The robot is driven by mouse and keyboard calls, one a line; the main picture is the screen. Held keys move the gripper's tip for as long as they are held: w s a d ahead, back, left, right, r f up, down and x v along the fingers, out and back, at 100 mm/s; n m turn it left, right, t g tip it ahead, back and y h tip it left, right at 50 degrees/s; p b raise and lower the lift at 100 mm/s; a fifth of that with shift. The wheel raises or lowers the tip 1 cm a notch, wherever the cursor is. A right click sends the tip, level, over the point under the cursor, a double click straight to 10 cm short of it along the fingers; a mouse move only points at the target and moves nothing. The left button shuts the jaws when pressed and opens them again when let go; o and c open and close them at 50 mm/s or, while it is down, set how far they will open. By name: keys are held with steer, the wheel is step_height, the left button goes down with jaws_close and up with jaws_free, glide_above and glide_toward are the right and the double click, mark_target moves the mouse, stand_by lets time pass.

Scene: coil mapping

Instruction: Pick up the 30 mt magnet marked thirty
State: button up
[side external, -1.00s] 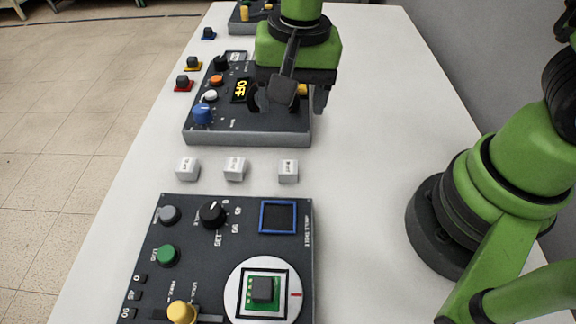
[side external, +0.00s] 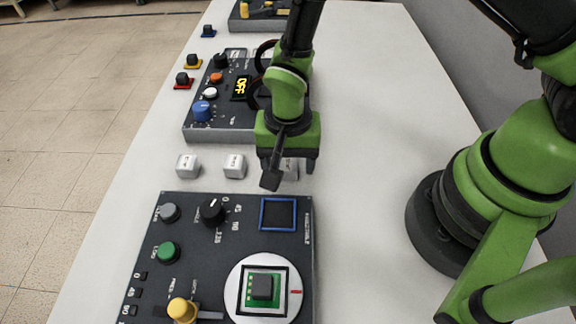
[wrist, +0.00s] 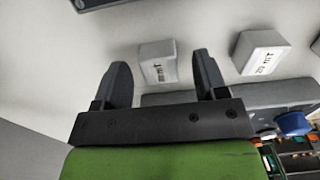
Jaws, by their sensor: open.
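Three white magnet blocks stand in a row in the side view: one at left (side external: 187,166), one in the middle (side external: 235,166) and one at right (side external: 292,172). Their printed labels are too small to read surely, so I cannot tell which is marked thirty. My gripper (side external: 290,164) is open at the right block, partly hiding it. In the wrist view my open fingers (wrist: 161,64) frame this right block (wrist: 158,62), with visible space on both sides. The middle block (wrist: 260,53) lies to the right, outside the fingers. I cannot tell the height gap.
A dark control panel with a turntable (side external: 294,300) and blue-framed square (side external: 264,215) lies in front of the blocks. Another panel (side external: 215,133) with an OFF display lies behind them. Small red, yellow and blue based pieces stand at far left. The white table (side external: 375,200) is clear at right.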

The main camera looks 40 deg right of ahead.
steer(key=shift+f, duration=0.25)
steer(key=c, duration=1.1)
steer(key=shift+r, duration=0.15)
